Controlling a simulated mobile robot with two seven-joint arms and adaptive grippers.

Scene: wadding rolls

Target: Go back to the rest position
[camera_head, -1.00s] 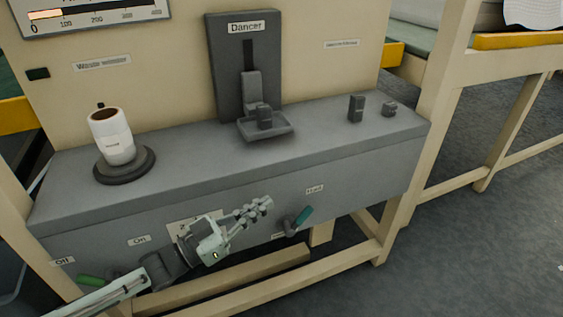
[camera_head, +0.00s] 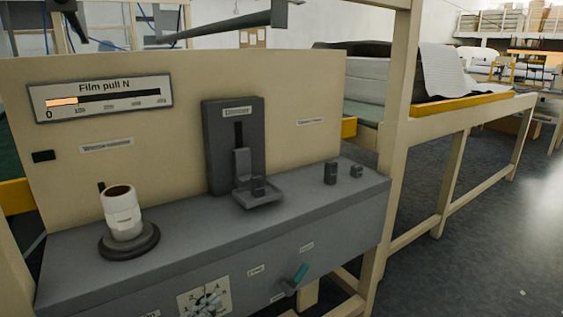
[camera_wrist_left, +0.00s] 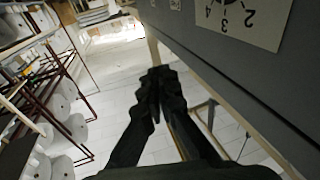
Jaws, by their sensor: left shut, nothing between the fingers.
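My left gripper (camera_wrist_left: 158,88) shows in the left wrist view, its dark fingers closed together with nothing between them. It hangs beside the grey front of the machine bench, apart from it, over a pale floor. In the head view now no part of my left arm shows. My right gripper is in neither view. The grey machine bench (camera_head: 180,220) carries a white roll (camera_head: 122,215) on a dark round base (camera_head: 130,242) and the upright dancer unit (camera_head: 222,135).
A "Film pull N" gauge (camera_head: 102,97) reads low. Beige frame posts (camera_head: 398,130) stand at the right, with open floor (camera_head: 480,240) beyond.

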